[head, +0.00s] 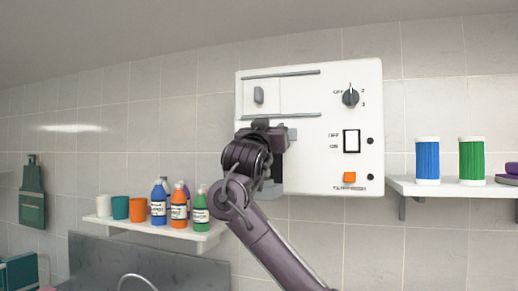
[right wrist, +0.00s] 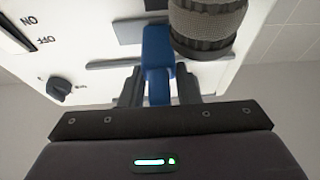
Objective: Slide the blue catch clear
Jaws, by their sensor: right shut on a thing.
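The blue catch (right wrist: 158,50) shows in the right wrist view on the front of the white wall box (head: 315,90). My right gripper (right wrist: 160,84) is shut on the catch, with one grey finger on each side of it. In the head view my right gripper (head: 275,132) is at the lower left part of the box and hides the catch. A dark ribbed cylinder (right wrist: 207,28) is close beside the catch. Two grey rails (head: 282,73) run across the box's upper left, with a small grey handle (head: 259,95) between them. My left gripper is not in view.
The box also bears a dark dial (head: 350,97), a rocker switch (head: 351,141) and an orange button (head: 349,177). A left shelf (head: 190,232) holds cups and bottles near my right arm. A right shelf (head: 440,188) holds blue and green rolls.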

